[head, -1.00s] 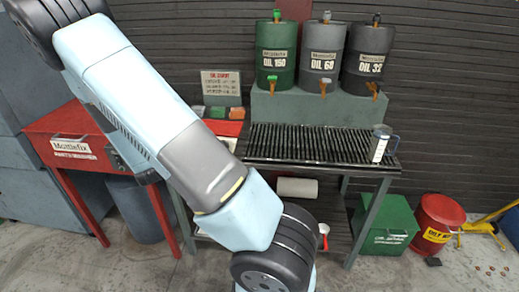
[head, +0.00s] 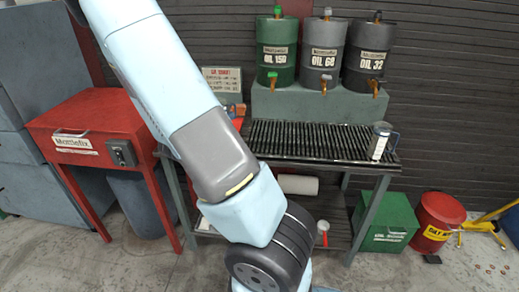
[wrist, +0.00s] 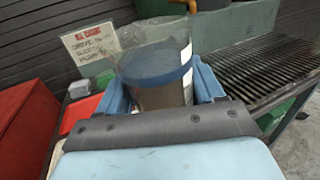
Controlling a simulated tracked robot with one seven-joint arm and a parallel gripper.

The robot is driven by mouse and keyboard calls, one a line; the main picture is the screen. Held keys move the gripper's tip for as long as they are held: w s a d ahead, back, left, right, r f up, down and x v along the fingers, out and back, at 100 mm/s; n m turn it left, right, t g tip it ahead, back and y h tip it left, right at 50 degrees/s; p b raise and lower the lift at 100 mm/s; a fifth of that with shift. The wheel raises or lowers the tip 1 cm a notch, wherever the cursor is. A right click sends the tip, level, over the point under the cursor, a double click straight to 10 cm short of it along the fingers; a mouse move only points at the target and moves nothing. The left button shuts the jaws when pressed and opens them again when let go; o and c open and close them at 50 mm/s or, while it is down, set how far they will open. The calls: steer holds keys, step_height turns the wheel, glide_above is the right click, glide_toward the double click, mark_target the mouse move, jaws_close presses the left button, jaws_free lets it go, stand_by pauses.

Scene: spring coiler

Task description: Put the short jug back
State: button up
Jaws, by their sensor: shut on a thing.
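In the wrist view my gripper (wrist: 165,88) is shut on a wide, clear jug, which I take for the short jug (wrist: 155,62). Its blue fingers stand on both sides of the jug. A blue band runs around the jug, and a darker part shows below it. The jug looks roughly upright, and its lower end is hidden by my gripper. In the head view my gripper and this jug are hidden behind my arm. Another clear jug (head: 379,141) with a handle stands at the right end of the slatted rack (head: 310,142).
Green, grey and dark oil drums (head: 322,52) with taps stand on a block behind the rack. A red bench (head: 85,125) stands left. A paper roll (head: 298,185) lies below the rack. A green box (head: 390,222) and red bin (head: 437,220) stand right. The rack's middle is clear.

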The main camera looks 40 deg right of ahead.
steer(key=s+d+m+g, duration=0.25)
steer(key=s+g, duration=0.25)
steer(key=s, duration=0.3)
steer(key=s+d+m+g, duration=0.2)
steer(key=s+m+g, duration=0.25)
steer(key=s, duration=0.25)
steer(key=shift+g, duration=0.55)
steer(key=w+d+f, duration=0.5)
steer(key=w+d, duration=0.1)
steer(key=w+d+f, duration=0.2)
steer(key=d+f, duration=0.1)
steer(key=d, duration=0.1)
steer(key=shift+w+f, duration=0.35)
steer(key=shift+w, duration=0.05)
steer(key=shift+w+d+f, duration=0.1)
steer(key=shift+f, duration=1.55)
steer(key=shift+f, duration=0.1)
steer(key=o, duration=1.3)
steer(key=shift+c, duration=0.2)
